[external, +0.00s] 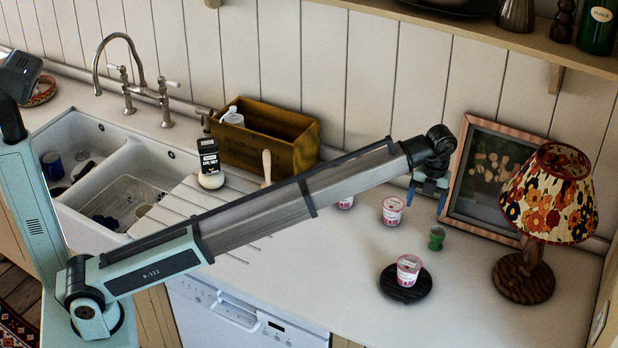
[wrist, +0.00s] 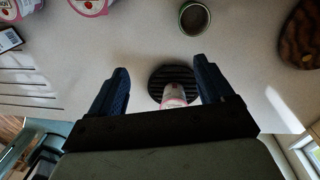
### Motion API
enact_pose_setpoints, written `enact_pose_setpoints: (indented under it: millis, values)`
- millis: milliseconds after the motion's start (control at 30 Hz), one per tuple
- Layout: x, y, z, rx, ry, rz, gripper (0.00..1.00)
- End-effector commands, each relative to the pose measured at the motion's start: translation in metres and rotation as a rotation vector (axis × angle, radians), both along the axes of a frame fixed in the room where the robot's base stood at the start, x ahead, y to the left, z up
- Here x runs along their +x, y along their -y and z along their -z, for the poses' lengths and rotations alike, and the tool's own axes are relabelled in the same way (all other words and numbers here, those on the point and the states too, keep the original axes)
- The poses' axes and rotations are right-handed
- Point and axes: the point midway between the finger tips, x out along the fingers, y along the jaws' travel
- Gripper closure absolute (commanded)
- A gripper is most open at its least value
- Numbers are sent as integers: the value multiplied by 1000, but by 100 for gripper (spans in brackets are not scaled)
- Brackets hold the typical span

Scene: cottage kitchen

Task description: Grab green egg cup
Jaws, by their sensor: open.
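The small green egg cup (external: 436,238) stands upright on the white counter, left of the lamp and behind the dark round trivet. In the wrist view the egg cup (wrist: 194,18) shows from above near the top edge, beyond my fingertips. My gripper (external: 428,198) is open and empty, above the counter in front of the picture frame. In the wrist view my gripper's two blue fingers (wrist: 160,80) are spread wide, with the trivet and a pink-and-white tub seen between them. The egg cup is not between the fingers.
A pink-and-white tub (external: 408,270) stands on the dark trivet (external: 391,288). Another tub (external: 392,210) stands left of the egg cup, and a third is partly behind my arm. The lamp (external: 524,277) stands right, the picture frame (external: 462,213) behind.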

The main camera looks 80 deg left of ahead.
Motion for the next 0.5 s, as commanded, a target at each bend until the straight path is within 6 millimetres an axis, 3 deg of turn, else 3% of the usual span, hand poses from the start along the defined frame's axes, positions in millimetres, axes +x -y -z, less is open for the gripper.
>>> enact_pose_setpoints:
  millis: [33,167,500]
  values:
    - [22,2,-5,-4,8,-34,19]
    - [50,5,-12,-13,36,-161,19]
    - [58,8,-13,-22,78,-437,19]
